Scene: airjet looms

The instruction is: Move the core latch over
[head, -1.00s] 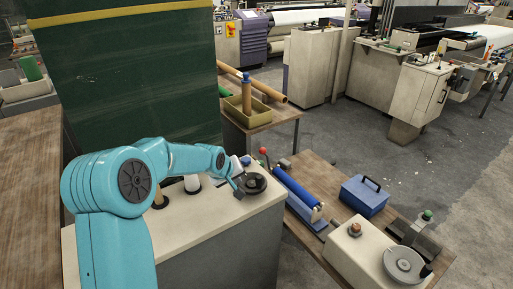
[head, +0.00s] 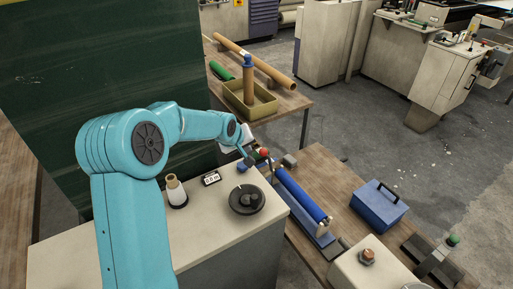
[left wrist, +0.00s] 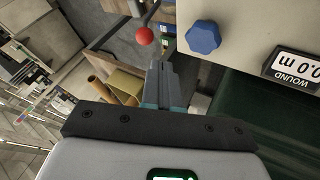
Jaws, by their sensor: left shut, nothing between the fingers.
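A lever with a red ball knob (head: 264,153) stands at the far end of the blue roll holder in the head view; I take it to be the core latch. The same red knob (left wrist: 144,36) shows in the left wrist view on a thin metal rod. My left gripper (head: 249,161) is beside the knob, on its left. In the left wrist view the gripper's fingers (left wrist: 157,68) are shut and empty, with their tips near the knob; I cannot tell whether they touch it. My right gripper is not in view.
A blue roll (head: 302,194) lies in its holder beside a pale cabinet (head: 120,250). A blue box (head: 379,205) stands to the right.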

